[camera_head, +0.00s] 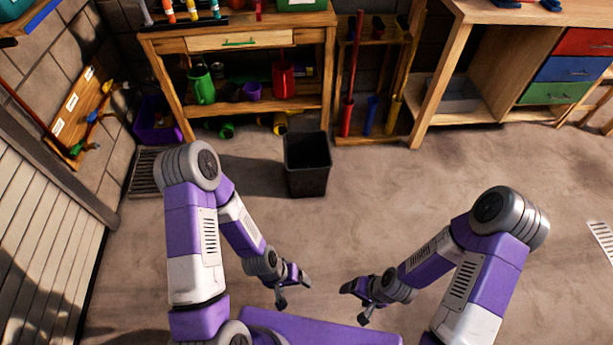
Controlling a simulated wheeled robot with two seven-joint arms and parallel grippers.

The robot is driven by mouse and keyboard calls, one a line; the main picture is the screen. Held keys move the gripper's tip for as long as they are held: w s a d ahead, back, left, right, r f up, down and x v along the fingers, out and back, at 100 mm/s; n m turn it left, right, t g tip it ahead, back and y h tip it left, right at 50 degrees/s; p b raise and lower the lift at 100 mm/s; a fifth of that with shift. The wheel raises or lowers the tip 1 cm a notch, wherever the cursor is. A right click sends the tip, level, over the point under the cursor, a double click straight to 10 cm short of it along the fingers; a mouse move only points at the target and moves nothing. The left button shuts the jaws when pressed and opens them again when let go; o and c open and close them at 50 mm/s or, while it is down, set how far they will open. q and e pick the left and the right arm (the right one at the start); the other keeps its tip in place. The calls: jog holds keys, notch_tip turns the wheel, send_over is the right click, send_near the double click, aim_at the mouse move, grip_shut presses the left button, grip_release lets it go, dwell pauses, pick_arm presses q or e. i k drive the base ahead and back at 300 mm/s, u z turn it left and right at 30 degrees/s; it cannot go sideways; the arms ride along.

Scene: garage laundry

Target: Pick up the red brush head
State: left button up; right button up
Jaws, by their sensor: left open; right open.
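A red brush head (346,118) stands low in the wooden rack at the back, with a long red pole (356,55) rising above it. Whether the pole is joined to it is too small to tell. A blue piece (371,116) and a yellow piece (393,116) of similar shape stand to its right. My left gripper (295,293) is open and empty, low at the front middle. My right gripper (355,303) is open and empty, to the right of it. Both grippers are far from the rack.
A black bin (307,165) stands on the floor just left of the rack. A wooden workbench (240,105) with a red can (283,79) and green can (201,84) is left of it. A wooden desk (452,97) is at right. The floor (400,200) before the rack is clear.

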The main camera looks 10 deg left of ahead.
aim_at(378, 27)
jog(key=i, duration=1.2)
jog(key=u, duration=0.05)
